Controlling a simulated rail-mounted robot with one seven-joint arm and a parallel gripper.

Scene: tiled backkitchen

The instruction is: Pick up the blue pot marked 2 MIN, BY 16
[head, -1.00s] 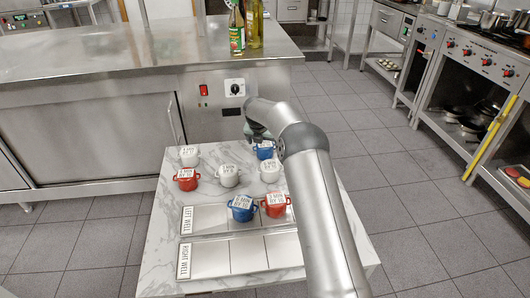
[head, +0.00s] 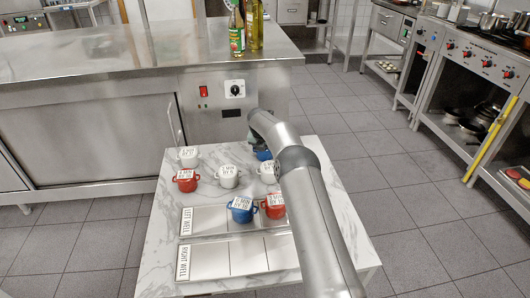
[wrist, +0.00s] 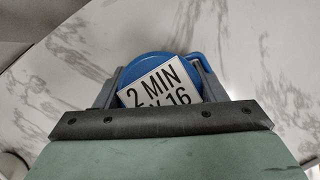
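The blue pot marked 2 MIN (wrist: 150,62) sits between the two fingers of my gripper (wrist: 160,88) in the wrist view. The second line of its label is partly hidden by the gripper body, with 16 readable. In the head view a blue pot (head: 263,155) at the back right of the marble table is mostly hidden behind my arm. My fingers stand on both sides of the pot, open around it; I cannot see clear contact. Another blue pot (head: 242,209) stands at the left well, its label small.
White pots (head: 188,158) (head: 228,176) (head: 267,173) and red pots (head: 186,181) (head: 274,206) share the marble table (head: 160,250). The left well (head: 205,219) has a blue and a red pot at its right part. The right well (head: 209,262) looks empty where visible.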

